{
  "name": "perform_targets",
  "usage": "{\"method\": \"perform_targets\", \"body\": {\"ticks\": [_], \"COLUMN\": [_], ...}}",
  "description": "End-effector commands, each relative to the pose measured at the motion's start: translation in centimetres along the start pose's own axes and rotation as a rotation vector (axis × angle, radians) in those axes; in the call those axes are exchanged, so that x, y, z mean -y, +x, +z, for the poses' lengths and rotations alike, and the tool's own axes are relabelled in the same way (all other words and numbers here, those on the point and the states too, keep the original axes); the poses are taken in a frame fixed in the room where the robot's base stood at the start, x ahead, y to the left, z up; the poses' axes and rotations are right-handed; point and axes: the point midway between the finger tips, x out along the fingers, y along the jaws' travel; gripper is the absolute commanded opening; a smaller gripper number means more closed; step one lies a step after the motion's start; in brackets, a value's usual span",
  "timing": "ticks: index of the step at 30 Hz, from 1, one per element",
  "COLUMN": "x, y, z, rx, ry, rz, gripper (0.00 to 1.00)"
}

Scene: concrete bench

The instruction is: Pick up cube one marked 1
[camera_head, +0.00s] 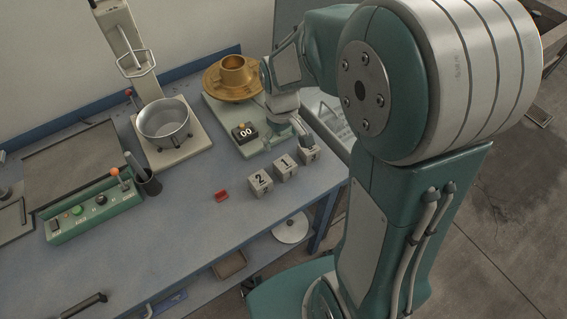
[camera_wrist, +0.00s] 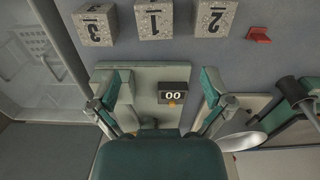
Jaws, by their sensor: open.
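Cube one (camera_head: 285,168) is a speckled grey block marked 1, standing on the blue bench in the middle of a row of three. In the wrist view cube one (camera_wrist: 154,20) appears upside down at the top centre. Cube two (camera_head: 261,184) is to its left in the head view, with a small gap. Cube three (camera_head: 311,155) is to its right, partly covered by my gripper. My gripper (camera_wrist: 160,88) is open and empty, its two fingers spread wide. Cube one is beyond the fingertips, not between them. In the head view my gripper (camera_head: 302,130) hangs just behind the row.
A red piece (camera_head: 221,196) lies left of cube two.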

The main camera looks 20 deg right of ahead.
Motion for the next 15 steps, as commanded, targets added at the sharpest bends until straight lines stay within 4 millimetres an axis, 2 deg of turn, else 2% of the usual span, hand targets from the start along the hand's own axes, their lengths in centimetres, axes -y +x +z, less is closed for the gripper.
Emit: {"method": "perform_targets", "body": {"ticks": [5, 12, 15], "x": [0.0, -0.1, -0.1], "y": [1.7, 5.3, 6.0], "z": [-0.1, 0.0, 0.0], "rx": [0.012, 0.011, 0.009], "ry": [-0.006, -0.005, -0.005], "rz": [-0.004, -0.003, -0.003], "gripper": [1.0, 1.0, 1.0]}}
